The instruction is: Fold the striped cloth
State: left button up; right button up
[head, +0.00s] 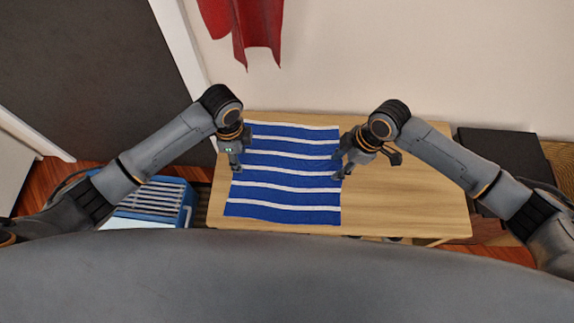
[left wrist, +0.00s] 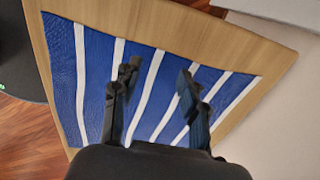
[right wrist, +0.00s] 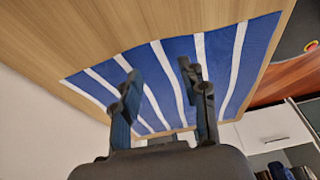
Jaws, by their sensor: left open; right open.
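The striped cloth (head: 285,190), blue with white stripes, lies spread flat on the left part of the wooden table (head: 410,200). It also shows in the left wrist view (left wrist: 148,60) and the right wrist view (right wrist: 176,65). My left gripper (head: 236,168) is at the cloth's left edge, pointing down; its two fingers are apart in the left wrist view (left wrist: 158,82), with cloth below them. My right gripper (head: 340,172) is at the cloth's right edge; its fingers are apart in the right wrist view (right wrist: 160,82). Neither holds the cloth. Whether the fingertips touch it cannot be told.
The table's right half is bare. A red cloth (head: 250,30) hangs on the wall behind. A blue crate-like object (head: 155,200) stands on the floor left of the table. A dark box (head: 500,160) stands to the right. White drawers (right wrist: 272,128) show in the right wrist view.

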pick_arm(q)
jog(key=shift+f, duration=0.8)
pick_arm(e)
jog(key=shift+f, duration=0.8)
pick_arm(q)
jog(key=shift+f, duration=0.25)
pick_arm(e)
jog(key=shift+f, duration=0.25)
pick_arm(q)
jog(key=c, duration=0.7)
pick_arm(e)
jog(key=c, duration=0.7)
pick_arm(q)
grip_shut()
pick_arm(e)
grip_shut()
pick_arm(q)
jog(key=shift+s+f, duration=0.1)
pick_arm(e)
jog(key=shift+s+f, duration=0.1)
